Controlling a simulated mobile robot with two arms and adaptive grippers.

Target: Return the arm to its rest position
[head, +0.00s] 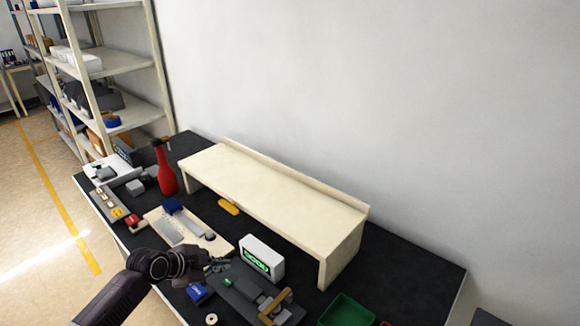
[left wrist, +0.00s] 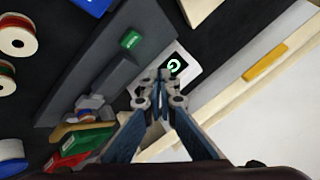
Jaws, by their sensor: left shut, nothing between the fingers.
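My left arm comes in from the lower left in the head view. Its gripper (head: 219,264) is above the dark table, just left of a white box with a green display (head: 262,258). In the left wrist view the gripper's fingers (left wrist: 160,78) are together, with nothing between them. Beyond the fingertips the white display box (left wrist: 185,68) is partly covered. A grey fixture (left wrist: 85,75) with a green block (left wrist: 131,41) lies beside the fingers. My right gripper is not in view.
A cream raised shelf (head: 275,198) stands along the back of the black table (head: 400,270). A red bottle (head: 166,172) stands at the far left end. A green bin (head: 346,311) is at the front right. A storage rack (head: 130,62) stands behind on the left.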

